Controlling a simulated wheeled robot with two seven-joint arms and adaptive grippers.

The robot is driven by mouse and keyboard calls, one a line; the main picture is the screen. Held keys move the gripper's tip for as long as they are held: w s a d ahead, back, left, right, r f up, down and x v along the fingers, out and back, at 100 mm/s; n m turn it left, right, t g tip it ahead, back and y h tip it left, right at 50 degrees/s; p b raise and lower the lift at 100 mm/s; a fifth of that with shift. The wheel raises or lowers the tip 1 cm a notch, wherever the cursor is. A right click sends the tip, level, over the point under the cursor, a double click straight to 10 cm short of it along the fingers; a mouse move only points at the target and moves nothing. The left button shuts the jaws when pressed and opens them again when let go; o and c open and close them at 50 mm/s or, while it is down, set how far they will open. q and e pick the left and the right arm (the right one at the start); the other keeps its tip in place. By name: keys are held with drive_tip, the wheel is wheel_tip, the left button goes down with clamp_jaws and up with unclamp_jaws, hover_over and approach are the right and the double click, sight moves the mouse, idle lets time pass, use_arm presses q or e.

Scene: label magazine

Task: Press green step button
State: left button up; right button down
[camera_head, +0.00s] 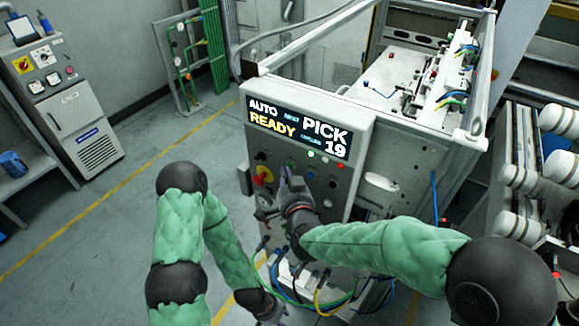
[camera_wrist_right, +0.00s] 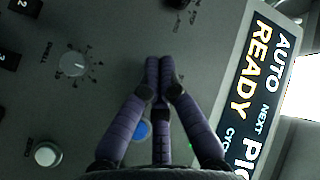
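The grey control panel (camera_head: 358,150) carries a display reading AUTO, READY, PICK and 19. A small dark green spot (camera_head: 291,163), possibly the green step button, shows just above my right gripper (camera_head: 288,178). My right gripper is in front of the panel's controls; its fingers also show in the right wrist view (camera_wrist_right: 159,62), tips together with nothing seen between them. I cannot tell whether they touch the panel. No green button is clear in the wrist view; the fingers may hide it. My left gripper (camera_head: 272,312) is low at the bottom, too small to read.
A blue button (camera_wrist_right: 141,131) lies partly behind the right fingers. A knob (camera_wrist_right: 74,65) and a white button (camera_wrist_right: 47,154) are to its left. A bright green lamp (camera_head: 311,154) is under the display. Cables (camera_head: 318,292) hang below the panel.

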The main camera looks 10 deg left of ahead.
drive_tip(key=shift+w+d+b, duration=0.15)
drive_tip(key=shift+w+b, duration=0.15)
drive_tip(key=shift+w, duration=0.05)
idle(0.6)
drive_tip(key=shift+s, duration=0.1)
drive_tip(key=shift+s+a, duration=0.3)
drive_tip(key=shift+s, duration=0.35)
drive_tip(key=s, duration=0.1)
drive_tip(key=s+a, duration=0.1)
drive_tip(key=s, duration=0.2)
drive_tip(key=shift+s+a, duration=0.35)
idle(0.9)
